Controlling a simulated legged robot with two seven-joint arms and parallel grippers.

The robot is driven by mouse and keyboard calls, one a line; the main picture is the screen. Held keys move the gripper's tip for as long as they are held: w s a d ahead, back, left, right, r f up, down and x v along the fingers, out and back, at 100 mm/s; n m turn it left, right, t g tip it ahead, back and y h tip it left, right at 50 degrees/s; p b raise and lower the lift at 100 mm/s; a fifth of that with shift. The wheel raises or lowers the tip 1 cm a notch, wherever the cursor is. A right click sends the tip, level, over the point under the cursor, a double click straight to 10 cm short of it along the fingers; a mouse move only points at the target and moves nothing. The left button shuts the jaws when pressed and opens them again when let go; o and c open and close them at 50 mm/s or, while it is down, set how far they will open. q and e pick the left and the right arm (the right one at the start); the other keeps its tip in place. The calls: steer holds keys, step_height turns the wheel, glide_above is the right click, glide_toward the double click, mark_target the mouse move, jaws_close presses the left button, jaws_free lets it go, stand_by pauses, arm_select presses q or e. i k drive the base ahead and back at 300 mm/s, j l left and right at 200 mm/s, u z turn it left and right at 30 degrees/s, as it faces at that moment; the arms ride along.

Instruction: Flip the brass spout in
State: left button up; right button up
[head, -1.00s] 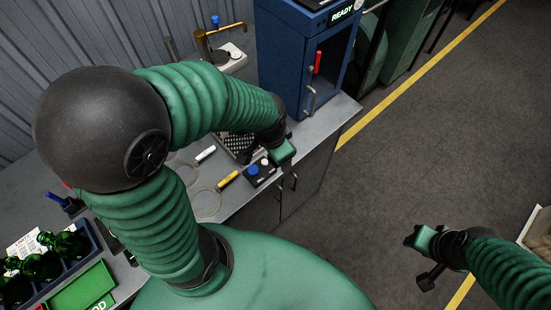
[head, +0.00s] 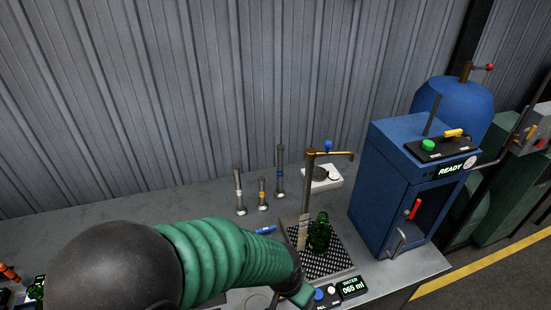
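The brass spout (head: 335,153) sits atop a tall brass post behind the drip tray and points to the right, with a blue knob (head: 328,146) on it. Its tip shows to the right of the green bottle (head: 319,233), which stands upright on the black perforated drip tray (head: 330,265). My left gripper (head: 302,296) is low in the picture, beside the fill panel (head: 325,298) and well below the spout; its fingers are too small and dark to read. My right gripper is out of view.
A water display (head: 352,286) reads 065 ml. A white scale-like unit (head: 322,178) stands behind the tray. The blue cabinet (head: 385,190) marked READY stands close on the right. Several upright metal tubes (head: 240,190) and a blue marker (head: 265,230) are left of the post.

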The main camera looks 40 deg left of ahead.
mark_target(311, 153)
steer(key=k+u, duration=0.1)
steer(key=u, duration=0.75)
